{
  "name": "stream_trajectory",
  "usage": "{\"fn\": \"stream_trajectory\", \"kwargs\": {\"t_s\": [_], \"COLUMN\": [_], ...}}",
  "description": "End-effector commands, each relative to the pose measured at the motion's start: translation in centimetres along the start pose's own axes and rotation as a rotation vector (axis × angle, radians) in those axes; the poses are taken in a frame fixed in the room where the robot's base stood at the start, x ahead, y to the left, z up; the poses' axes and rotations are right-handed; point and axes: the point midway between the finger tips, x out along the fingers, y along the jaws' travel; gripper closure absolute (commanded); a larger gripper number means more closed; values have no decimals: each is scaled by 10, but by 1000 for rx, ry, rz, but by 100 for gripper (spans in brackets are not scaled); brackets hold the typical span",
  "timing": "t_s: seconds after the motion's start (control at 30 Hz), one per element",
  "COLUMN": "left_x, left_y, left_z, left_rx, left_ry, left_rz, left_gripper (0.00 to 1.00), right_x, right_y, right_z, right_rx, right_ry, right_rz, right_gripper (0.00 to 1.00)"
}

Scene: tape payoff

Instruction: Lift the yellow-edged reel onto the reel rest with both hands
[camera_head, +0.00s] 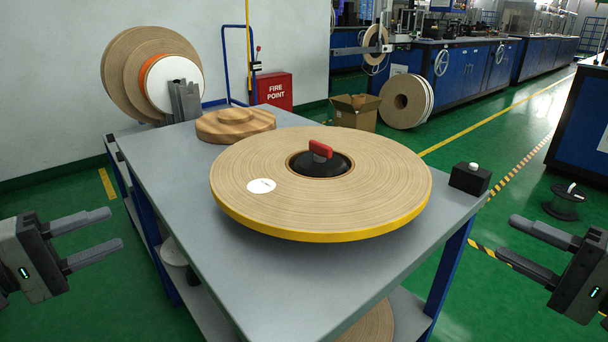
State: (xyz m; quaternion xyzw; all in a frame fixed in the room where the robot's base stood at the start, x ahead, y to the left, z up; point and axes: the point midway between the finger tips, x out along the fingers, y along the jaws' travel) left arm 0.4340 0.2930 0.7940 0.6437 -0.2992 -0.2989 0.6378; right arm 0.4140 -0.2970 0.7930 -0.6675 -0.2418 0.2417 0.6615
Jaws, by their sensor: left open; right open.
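The yellow-edged reel (245,155) is a wide flat disc of tan tape with a yellow rim and a white round label. It lies above the grey table top (290,285), and its underside is hidden. A black hub with a red handle (320,149) sits in its centre hole. My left gripper (105,233) is open and empty, off the table's left side and apart from the reel. My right gripper (528,241) is open and empty, off the table's right side and apart from the reel. I cannot tell for sure which thing is the reel rest.
A wooden disc (235,122) lies at the table's back, near upright reels (145,72) on a grey holder. A black box with a white button (470,178) sits at the right edge. A shelf below holds more reels. The front of the table top is bare.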

Motion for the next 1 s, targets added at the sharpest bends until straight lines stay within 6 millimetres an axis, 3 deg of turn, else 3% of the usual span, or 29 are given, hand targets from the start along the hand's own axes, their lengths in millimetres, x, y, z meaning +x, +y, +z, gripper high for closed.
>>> {"fn": "stream_trajectory", "kwargs": {"t_s": [0.37, 1.0], "left_x": [9, 127], "left_y": [1, 2], "left_z": [0, 0], "left_rx": [-6, -8], "left_ry": [-2, -1], "left_rz": [3, 7], "left_gripper": [58, 58], "right_x": [9, 127], "right_y": [-1, -2], "right_z": [0, 0], "right_rx": [5, 9], "right_ry": [-1, 1], "right_rz": [-2, -7], "right_gripper": [58, 58]}}
